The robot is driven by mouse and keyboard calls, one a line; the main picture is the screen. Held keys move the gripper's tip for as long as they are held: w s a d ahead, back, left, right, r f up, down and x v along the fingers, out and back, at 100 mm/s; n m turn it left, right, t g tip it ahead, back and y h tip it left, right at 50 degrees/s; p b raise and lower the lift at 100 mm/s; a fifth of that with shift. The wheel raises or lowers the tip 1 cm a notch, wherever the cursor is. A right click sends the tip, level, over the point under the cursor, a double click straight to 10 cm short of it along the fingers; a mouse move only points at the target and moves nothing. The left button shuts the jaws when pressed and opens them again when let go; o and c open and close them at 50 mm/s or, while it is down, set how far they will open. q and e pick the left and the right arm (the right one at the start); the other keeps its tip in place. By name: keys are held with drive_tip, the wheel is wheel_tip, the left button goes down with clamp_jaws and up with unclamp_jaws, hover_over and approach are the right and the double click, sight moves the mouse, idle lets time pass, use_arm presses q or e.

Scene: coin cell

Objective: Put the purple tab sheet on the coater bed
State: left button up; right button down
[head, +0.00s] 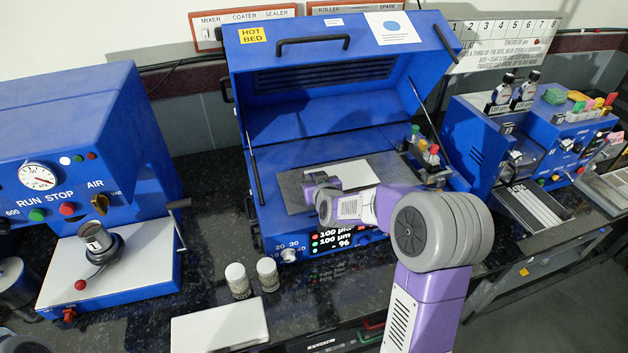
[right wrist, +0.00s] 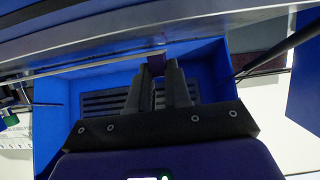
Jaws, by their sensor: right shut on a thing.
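The coater bed (head: 292,188) is a flat grey plate in the blue machine, whose lid stands open. A white sheet (head: 356,174) is at the bed, just beyond my right gripper (head: 318,182); I cannot tell whether it touches the plate. In the right wrist view my right gripper (right wrist: 158,72) is shut on a small purple tab (right wrist: 156,62) at the sheet's edge. The fingertips are partly hidden by the purple wrist in the head view. My left gripper is not in view.
The raised lid (head: 325,60) stands over the back of the bed, with a thin strut (head: 252,165) on the left.

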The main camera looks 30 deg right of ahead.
drive_tip(key=shift+f+b, duration=0.35)
drive_tip(key=shift+f, duration=0.05)
drive_tip(key=c, duration=1.1)
unclamp_jaws()
drive_tip(key=shift+r, duration=0.15)
drive_tip(key=shift+r+p, duration=0.3)
drive_tip(key=shift+p, duration=0.15)
drive_tip(key=shift+r+p, duration=0.45)
drive_tip(key=shift+f+p+v, duration=0.2)
drive_tip(key=shift+p+v, duration=1)
drive_tip(key=shift+v, duration=4.7)
drive_tip(key=shift+s, duration=0.1)
